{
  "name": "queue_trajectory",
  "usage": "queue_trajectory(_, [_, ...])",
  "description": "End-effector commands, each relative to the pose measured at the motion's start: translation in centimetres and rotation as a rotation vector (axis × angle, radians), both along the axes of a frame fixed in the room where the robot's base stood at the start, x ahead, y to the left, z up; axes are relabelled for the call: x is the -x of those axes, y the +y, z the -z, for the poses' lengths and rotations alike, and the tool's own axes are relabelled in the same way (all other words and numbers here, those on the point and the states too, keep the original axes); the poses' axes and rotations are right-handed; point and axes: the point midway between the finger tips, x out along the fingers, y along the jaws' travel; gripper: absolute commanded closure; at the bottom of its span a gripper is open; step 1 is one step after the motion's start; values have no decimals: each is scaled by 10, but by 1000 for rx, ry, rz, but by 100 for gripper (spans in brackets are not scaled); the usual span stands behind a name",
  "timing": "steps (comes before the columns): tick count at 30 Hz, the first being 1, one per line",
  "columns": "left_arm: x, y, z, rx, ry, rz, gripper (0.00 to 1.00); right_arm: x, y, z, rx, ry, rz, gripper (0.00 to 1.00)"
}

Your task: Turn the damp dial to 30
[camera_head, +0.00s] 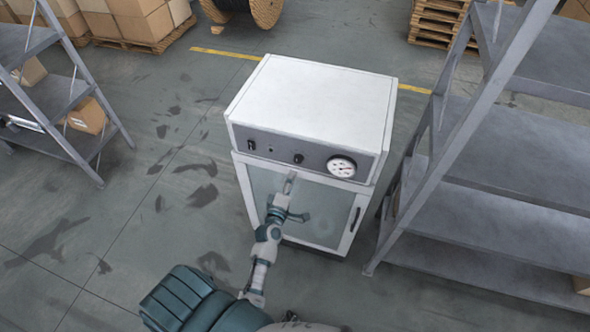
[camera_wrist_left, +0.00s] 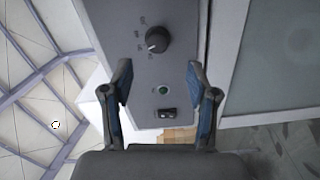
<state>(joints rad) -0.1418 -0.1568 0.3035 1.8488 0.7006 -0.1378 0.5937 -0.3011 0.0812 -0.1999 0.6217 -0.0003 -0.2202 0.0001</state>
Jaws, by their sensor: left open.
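A white cabinet (camera_head: 315,100) stands on the floor with a grey control panel (camera_head: 225,150) across its upper front. The black dial knob (camera_head: 298,158) is near the panel's middle; it also shows in the left wrist view (camera_wrist_left: 158,40) with small printed marks around it, too small to read. My left gripper (camera_head: 290,180) is just below the knob in the head view. In the left wrist view its fingers (camera_wrist_left: 160,68) are open and empty, with the knob beyond the tips, apart from them. My right gripper is out of view.
A round gauge (camera_head: 342,166) sits right of the knob. A green indicator (camera_wrist_left: 162,90) and a black switch (camera_wrist_left: 166,113) are on its other side. A metal shelf (camera_head: 490,165) stands close on the cabinet's right; floor on its left is clear.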

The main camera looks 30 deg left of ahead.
Motion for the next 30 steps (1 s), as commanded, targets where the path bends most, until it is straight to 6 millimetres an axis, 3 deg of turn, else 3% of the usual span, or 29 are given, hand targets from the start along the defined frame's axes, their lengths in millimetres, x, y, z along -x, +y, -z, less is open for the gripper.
queue_trajectory(3, [21, -6, 2, 2, 3, 1, 41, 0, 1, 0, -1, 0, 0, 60])
queue_trajectory(7, [33, -8, 1, 2, 1, 1, 41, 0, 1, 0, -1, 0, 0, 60])
queue_trajectory(25, [37, -10, 1, 1, 1, 1, 41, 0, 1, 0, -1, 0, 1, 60])
queue_trajectory(28, [36, -14, 14, -14, 30, 13, 41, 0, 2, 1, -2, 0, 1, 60])
queue_trajectory(30, [35, -22, 40, -45, 84, 36, 41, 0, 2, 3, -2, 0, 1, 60])
